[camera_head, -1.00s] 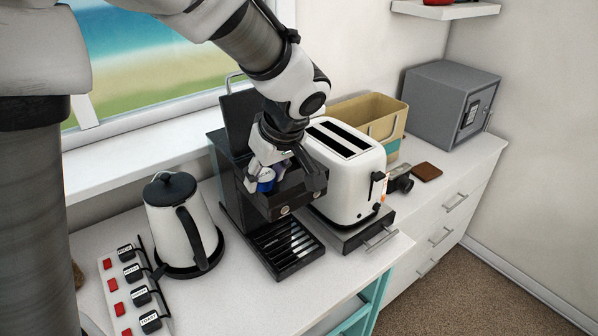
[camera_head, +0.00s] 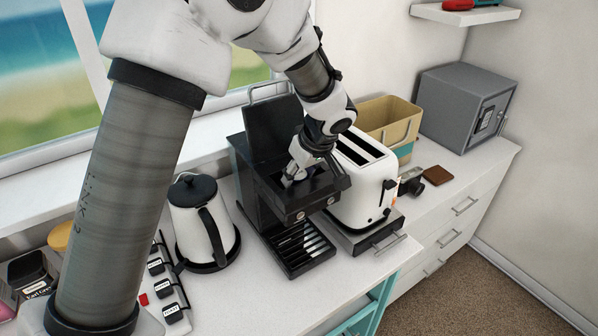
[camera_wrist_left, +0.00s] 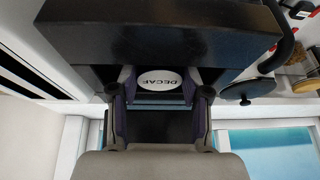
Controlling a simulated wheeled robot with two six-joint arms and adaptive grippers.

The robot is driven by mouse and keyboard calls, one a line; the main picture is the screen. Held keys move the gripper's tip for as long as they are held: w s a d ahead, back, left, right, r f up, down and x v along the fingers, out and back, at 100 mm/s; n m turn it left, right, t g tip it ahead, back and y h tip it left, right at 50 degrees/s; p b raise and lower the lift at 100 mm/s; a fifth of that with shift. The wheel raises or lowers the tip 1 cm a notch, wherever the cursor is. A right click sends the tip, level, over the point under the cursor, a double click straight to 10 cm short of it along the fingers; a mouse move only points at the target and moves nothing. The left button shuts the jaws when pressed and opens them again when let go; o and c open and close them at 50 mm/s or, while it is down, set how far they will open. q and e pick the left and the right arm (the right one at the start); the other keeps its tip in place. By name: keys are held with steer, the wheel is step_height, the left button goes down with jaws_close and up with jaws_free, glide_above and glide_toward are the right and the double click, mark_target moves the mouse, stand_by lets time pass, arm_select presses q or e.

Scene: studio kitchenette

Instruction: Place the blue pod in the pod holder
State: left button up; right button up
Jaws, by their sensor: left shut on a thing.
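The black coffee machine (camera_head: 300,203) stands on the counter with its lid (camera_head: 273,128) raised. My left gripper (camera_head: 293,176) reaches down into its open top, where the pod holder would be. The holder itself is hidden by the gripper and the machine's rim. In the left wrist view, the fingers (camera_wrist_left: 158,88) are shut on the pod, whose white label (camera_wrist_left: 158,79) reads DECAF. The pod's blue side barely shows now, and I cannot tell whether it touches the holder. My right gripper is not in view.
A white toaster (camera_head: 362,183) stands close on the machine's right, and a kettle (camera_head: 191,222) on its left. A tan bin (camera_head: 388,118), a camera (camera_head: 411,183) and a grey safe (camera_head: 462,108) are farther right. The front counter has bare room.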

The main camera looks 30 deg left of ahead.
arm_select(q)
steer(key=o, duration=0.8)
steer(key=shift+w+f, duration=0.1)
steer(key=shift+f, duration=0.05)
steer(key=shift+r, duration=0.3)
steer(key=shift+d+r, duration=0.15)
steer(key=shift+r, duration=0.05)
steer(key=b+v, duration=0.1)
steer(key=v, duration=1)
steer(key=shift+r+b, duration=0.15)
steer(key=shift+b, duration=0.25)
